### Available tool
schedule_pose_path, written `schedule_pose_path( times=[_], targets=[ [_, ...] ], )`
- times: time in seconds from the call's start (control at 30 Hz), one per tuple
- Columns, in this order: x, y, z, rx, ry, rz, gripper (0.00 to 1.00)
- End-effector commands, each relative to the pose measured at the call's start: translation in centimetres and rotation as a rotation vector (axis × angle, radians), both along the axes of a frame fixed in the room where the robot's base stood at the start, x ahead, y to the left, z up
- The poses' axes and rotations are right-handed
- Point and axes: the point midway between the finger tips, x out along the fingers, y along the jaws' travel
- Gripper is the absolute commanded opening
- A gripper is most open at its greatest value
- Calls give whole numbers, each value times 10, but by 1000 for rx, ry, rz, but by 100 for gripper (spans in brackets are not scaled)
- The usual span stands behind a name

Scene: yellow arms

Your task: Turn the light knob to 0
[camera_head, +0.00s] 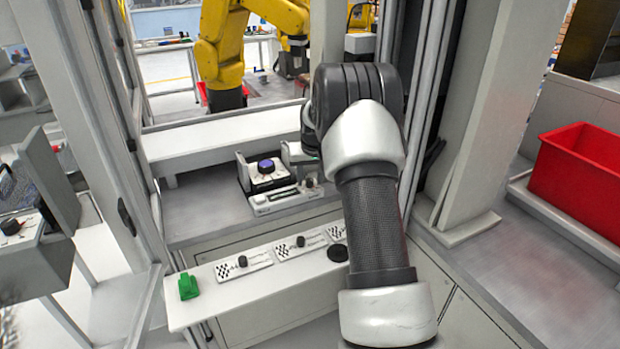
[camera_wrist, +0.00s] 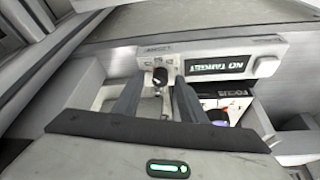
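The knob's pointer and scale marks are too small to read. My gripper (camera_wrist: 160,82) has its two grey fingers apart, one on each side of the knob, with gaps showing; I see no contact. In the head view the device (camera_head: 262,208) stands on the grey bench, and my arm hides most of my gripper there.
A blue-purple dial (camera_head: 266,166) tops the device. In front is a white ledge (camera_head: 235,302) with several black-knobbed plates and a green block (camera_head: 188,286). A cabinet post (camera_head: 470,130) stands close right of my arm; a red bin (camera_head: 580,180) is beyond. A yellow arm (camera_head: 225,50) is behind.

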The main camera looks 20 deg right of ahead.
Motion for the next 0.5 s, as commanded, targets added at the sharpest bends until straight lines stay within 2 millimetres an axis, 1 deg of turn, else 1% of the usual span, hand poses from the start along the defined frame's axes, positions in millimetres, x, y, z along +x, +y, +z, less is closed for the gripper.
schedule_pose_path(
  times=[0.13,0.17,0.3,0.37,0.5],
  targets=[
    [0,0,0,0,0,0,38],
    [0,0,0,0,0,0,35],
    [0,0,0,0,0,0,11],
    [0,0,0,0,0,0,1],
    [0,0,0,0,0,-2,0]
  ],
)
